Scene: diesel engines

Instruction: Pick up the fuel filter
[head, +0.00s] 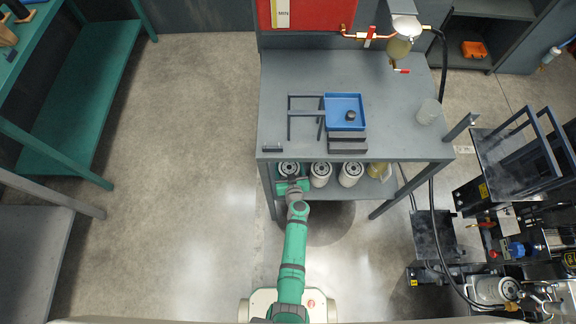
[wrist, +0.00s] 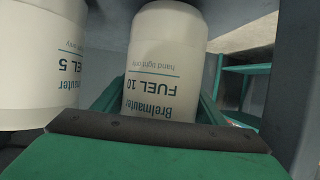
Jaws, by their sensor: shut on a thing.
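The fuel filter held is a white canister (head: 289,168) with a dark top, at the left end of the lower shelf of the grey bench. In the wrist view this filter (wrist: 165,62) reads "FUEL 10", with its lettering upside down. My green gripper (head: 292,184) is shut on it, with green jaw parts on both sides of the canister. A second white filter (wrist: 42,60), marked "FUEL 5", stands close on the left in the wrist view. The lower end of the held filter is hidden, so I cannot tell whether it touches the shelf.
Two more white filters (head: 320,174) (head: 350,174) stand to the right on the shelf, near a yellowish container (head: 378,170). The benchtop (head: 300,68) overhangs them closely. A blue tray (head: 345,102) and a cup (head: 429,111) are on top. Floor to the left is clear.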

